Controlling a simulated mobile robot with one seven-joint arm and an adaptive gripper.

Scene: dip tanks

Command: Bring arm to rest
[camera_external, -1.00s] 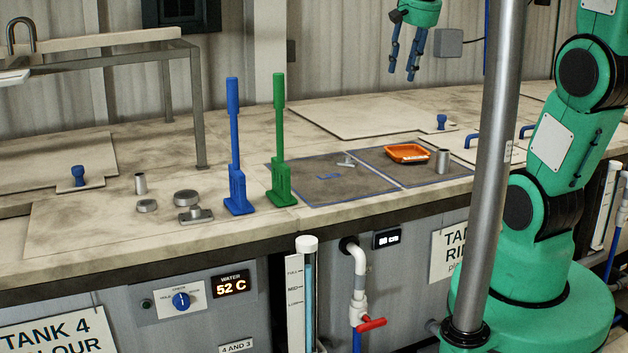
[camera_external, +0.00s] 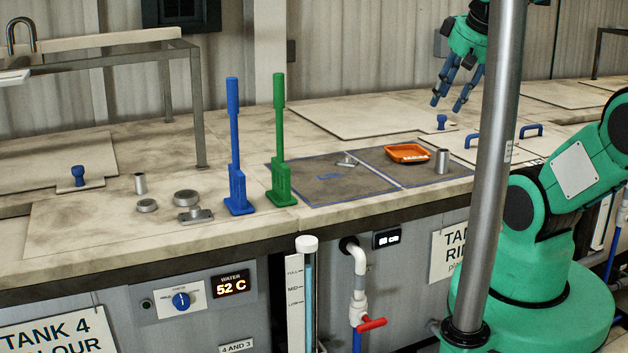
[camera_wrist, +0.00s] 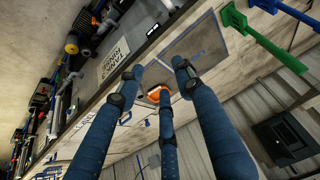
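My gripper (camera_external: 454,97) hangs in the air above the back of the counter, to the right of the middle in the external view. Its blue fingers are spread apart with nothing between them. In the wrist view the fingers (camera_wrist: 158,82) reach out over the counter, apart and empty. Part of my arm behind the gripper is hidden by the metal pole.
The grey pole (camera_external: 493,150) stands in front of my arm. A blue lever (camera_external: 236,150) and a green lever (camera_external: 280,145) stand upright to the left. Blue lid handles are near.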

